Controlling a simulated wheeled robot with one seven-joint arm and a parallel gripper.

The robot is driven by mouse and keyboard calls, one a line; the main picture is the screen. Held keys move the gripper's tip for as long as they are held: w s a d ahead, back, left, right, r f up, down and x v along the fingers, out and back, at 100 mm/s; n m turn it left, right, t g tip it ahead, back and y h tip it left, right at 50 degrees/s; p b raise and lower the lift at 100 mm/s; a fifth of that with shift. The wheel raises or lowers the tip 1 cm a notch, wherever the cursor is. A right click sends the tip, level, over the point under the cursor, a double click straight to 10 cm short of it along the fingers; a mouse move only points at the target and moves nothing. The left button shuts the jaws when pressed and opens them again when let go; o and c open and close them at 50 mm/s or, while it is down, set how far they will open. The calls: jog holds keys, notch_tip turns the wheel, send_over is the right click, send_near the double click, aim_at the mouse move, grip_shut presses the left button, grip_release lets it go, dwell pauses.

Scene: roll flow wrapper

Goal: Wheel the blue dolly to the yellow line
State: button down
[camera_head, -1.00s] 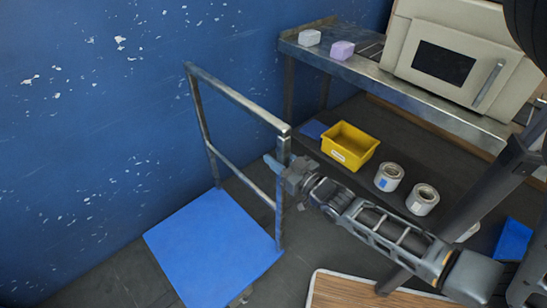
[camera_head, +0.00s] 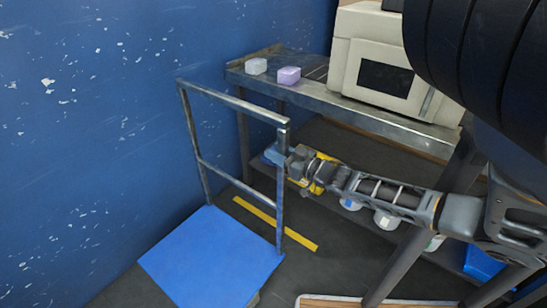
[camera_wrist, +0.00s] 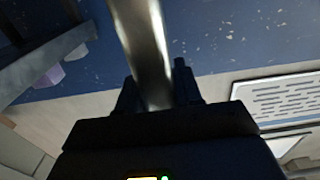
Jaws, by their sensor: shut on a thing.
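The blue dolly (camera_head: 212,258) stands on the dark floor by the blue wall, with its flat blue deck in front and its upright metal handle frame (camera_head: 232,101) behind. My gripper (camera_head: 279,156) is shut on the right post of the handle frame. In the wrist view the metal post (camera_wrist: 143,45) passes between the fingers of my gripper (camera_wrist: 155,92). The yellow line (camera_head: 298,236) is a strip on the floor, seen through and to the right of the handle frame. The deck's back edge appears near the line but short of it.
A metal bench (camera_head: 300,91) at the back holds a beige machine (camera_head: 380,75) and two small blocks, white (camera_head: 256,66) and purple (camera_head: 289,75). Below are white rolls (camera_head: 386,221), a mostly hidden yellow bin (camera_head: 322,160) and a blue bin (camera_head: 484,264). A pale-edged board (camera_head: 335,300) lies at the bottom.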

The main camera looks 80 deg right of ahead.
jog(key=c, duration=0.8)
grip_release()
jog(key=shift+c, duration=0.2)
jog(key=p+v, duration=0.1)
jog(key=v, duration=0.7)
jog(key=shift+d, duration=0.1)
